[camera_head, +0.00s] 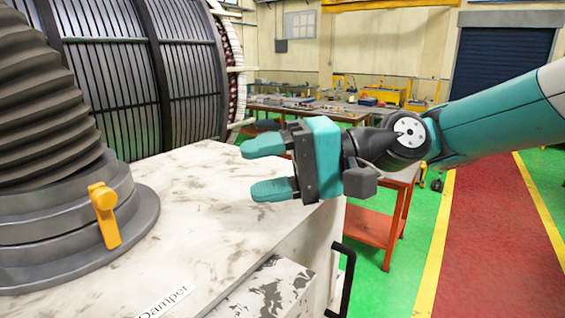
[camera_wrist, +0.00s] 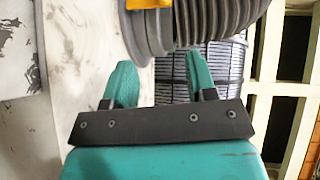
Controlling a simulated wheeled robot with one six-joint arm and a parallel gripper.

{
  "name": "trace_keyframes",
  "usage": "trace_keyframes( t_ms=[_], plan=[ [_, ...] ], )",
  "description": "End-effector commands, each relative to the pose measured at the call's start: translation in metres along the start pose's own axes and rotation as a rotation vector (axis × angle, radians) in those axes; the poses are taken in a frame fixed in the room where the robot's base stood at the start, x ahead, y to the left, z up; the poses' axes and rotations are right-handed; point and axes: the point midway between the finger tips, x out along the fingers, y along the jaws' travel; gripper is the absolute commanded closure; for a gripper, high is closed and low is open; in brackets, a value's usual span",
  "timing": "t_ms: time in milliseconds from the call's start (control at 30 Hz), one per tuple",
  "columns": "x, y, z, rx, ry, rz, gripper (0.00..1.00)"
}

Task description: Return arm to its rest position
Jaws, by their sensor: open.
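My gripper (camera_head: 268,168) is teal with a dark mount. In the head view it is above the right part of the white marbled cabinet top (camera_head: 205,215), with its fingers pointing left. The two fingers are apart and nothing is between them. My arm reaches in from the right edge. In the wrist view the gripper's fingers (camera_wrist: 160,82) also stand apart. The grey ribbed hose (camera_head: 45,110) with its round base and yellow lever (camera_head: 104,215) is left of the gripper, clear of it. In the wrist view the hose (camera_wrist: 205,22) shows beyond the fingertips.
A large dark stator (camera_head: 140,75) stands behind the cabinet. An orange cart (camera_head: 375,225) stands behind the arm. Workbenches (camera_head: 310,108) are farther back. The red walkway (camera_head: 485,235) at right is clear.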

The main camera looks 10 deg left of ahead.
Motion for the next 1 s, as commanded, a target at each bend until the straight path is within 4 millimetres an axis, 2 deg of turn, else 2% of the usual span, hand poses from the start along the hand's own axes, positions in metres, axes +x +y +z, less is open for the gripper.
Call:
trace_keyframes(
  t_ms=[67, 167, 267, 300, 400, 500, 600, 833, 900, 1000],
  plan=[
    [-0.014, 0.014, -0.008, -0.014, 0.072, 0.068, 0.48],
    [-0.051, 0.051, -0.019, -0.039, 0.220, 0.246, 0.48],
    [-0.109, 0.103, -0.016, -0.050, 0.365, 0.498, 0.48],
    [-0.134, 0.122, -0.009, -0.044, 0.406, 0.601, 0.48],
    [-0.193, 0.164, 0.020, -0.015, 0.467, 0.839, 0.48],
    [-0.241, 0.194, 0.057, 0.030, 0.485, 1.032, 0.48],
    [-0.278, 0.213, 0.095, 0.081, 0.476, 1.185, 0.48],
    [-0.339, 0.238, 0.184, 0.212, 0.412, 1.453, 0.48],
    [-0.320, 0.257, 0.182, 0.171, 0.382, 1.422, 0.48],
    [-0.294, 0.269, 0.181, 0.121, 0.337, 1.371, 0.48]
  ],
)
